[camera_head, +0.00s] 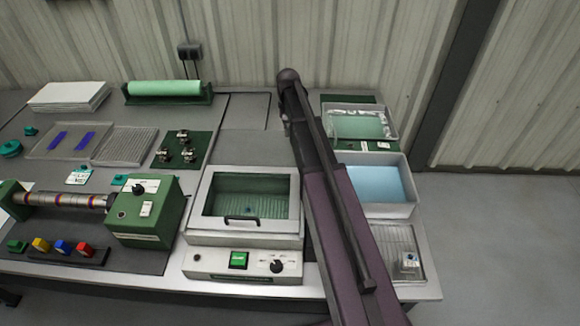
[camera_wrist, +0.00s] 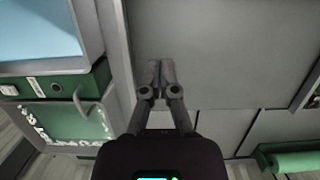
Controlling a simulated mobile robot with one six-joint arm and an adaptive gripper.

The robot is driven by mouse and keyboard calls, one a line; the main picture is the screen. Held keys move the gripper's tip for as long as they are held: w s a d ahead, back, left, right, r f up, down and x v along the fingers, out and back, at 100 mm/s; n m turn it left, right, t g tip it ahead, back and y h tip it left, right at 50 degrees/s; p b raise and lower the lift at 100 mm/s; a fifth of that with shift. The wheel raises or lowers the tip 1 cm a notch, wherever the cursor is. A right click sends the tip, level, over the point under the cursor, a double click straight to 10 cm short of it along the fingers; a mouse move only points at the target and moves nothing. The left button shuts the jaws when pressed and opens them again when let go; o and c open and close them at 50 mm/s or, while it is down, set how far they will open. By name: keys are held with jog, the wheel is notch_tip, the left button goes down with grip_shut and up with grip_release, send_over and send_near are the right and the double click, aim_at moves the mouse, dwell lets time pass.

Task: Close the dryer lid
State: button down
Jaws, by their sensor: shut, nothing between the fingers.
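The dryer (camera_head: 243,238) is a white box at the front middle of the bench. Its lid (camera_head: 208,190) has a pale frame, a clear window and a dark handle (camera_head: 242,219) at the front edge. The lid lies down over the box, and a green interior shows through the window. I see no clear gap along its front edge. My gripper (camera_wrist: 160,65) is shut and empty in the wrist view, over a bare grey panel. It is behind the dryer, apart from the lid; in the head view my arm mostly hides it.
Trays with blue (camera_head: 375,184) and green (camera_head: 357,127) contents stand right of my arm. A green motor box (camera_head: 145,212) stands close left of the dryer. A green roll (camera_head: 165,88) lies at the back. The grey panel (camera_head: 247,110) behind the dryer is clear.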

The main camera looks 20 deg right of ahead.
aim_at(289, 169)
jog(key=shift+w+d+f, duration=0.25)
jog(key=shift+w+d, duration=0.35)
jog(key=shift+w, duration=0.1)
jog(key=shift+f, duration=0.1)
jog(key=b+x, duration=1)
jog(key=shift+s, duration=0.1)
jog(key=shift+s+a, duration=0.25)
jog(key=shift+s, duration=0.4)
jog(key=shift+s+a, duration=0.3)
jog(key=shift+s, duration=0.3)
jog(key=shift+s+a, duration=0.25)
jog(key=shift+s, duration=0.4)
jog(key=shift+s+a, duration=0.25)
jog(key=shift+s, duration=0.4)
jog(key=shift+s+a, duration=0.25)
jog(key=shift+s, duration=0.35)
jog(key=shift+w, duration=0.1)
